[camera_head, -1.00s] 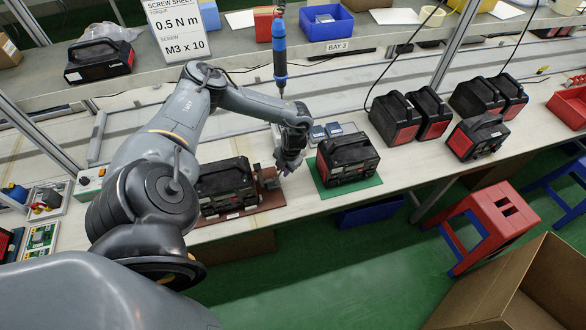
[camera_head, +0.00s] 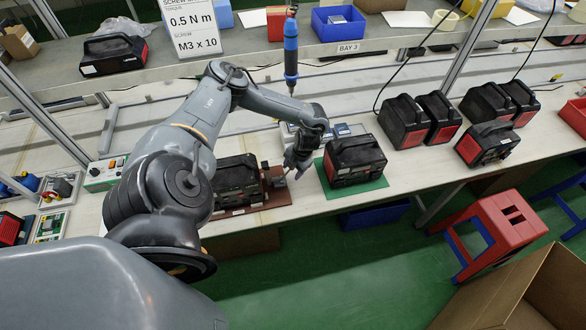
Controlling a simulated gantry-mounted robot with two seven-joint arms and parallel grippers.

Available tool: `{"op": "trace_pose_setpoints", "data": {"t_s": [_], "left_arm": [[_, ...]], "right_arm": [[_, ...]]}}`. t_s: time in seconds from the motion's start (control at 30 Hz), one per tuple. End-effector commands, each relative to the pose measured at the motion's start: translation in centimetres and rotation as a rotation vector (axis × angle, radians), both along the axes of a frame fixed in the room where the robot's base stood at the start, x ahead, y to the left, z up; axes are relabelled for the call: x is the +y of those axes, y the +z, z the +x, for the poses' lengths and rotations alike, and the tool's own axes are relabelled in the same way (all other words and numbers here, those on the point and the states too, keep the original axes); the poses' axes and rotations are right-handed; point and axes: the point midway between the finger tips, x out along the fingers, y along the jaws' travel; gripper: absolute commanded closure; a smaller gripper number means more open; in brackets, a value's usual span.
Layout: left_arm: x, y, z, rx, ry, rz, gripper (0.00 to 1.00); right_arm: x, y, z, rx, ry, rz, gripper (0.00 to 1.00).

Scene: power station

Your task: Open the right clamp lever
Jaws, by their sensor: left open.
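A black power station (camera_head: 236,186) sits on a brown fixture plate (camera_head: 245,222) on the bench, partly hidden by my left arm. A small brown and grey clamp (camera_head: 277,176) stands at the plate's right side, right of the power station. Its lever is too small to make out, and I cannot tell its position. My left gripper (camera_head: 297,168) is just right of and slightly above the clamp in the picture, pointing down. It is open; I cannot tell whether it touches the clamp. My right gripper is not in view.
Another power station (camera_head: 354,160) on a green mat (camera_head: 375,184) stands close right of my left gripper. A blue screwdriver (camera_head: 291,50) hangs above. Several more power stations stand farther right. A control box (camera_head: 103,172) is at left. A red stool (camera_head: 500,225) stands in front of the bench.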

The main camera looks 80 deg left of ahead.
Motion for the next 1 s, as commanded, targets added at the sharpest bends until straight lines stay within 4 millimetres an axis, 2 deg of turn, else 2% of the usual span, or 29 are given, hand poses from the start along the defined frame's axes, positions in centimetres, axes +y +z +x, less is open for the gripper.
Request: {"op": "trace_pose_setpoints", "data": {"t_s": [0.17,0.33,0.8,1.0], "left_arm": [[0.1,0.1,-0.1,0.002,0.001,0.003,0.44],[0.0,1.3,0.2,0.001,0.002,0.004,0.44],[-1.0,8.5,1.9,-0.001,0.000,0.002,0.44],[-1.3,10.1,2.3,0.000,0.001,0.002,0.44]], "right_arm": [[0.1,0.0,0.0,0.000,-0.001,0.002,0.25],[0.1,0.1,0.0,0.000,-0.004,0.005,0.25],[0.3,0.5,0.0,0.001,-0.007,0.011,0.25],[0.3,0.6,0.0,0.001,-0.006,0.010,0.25]]}}
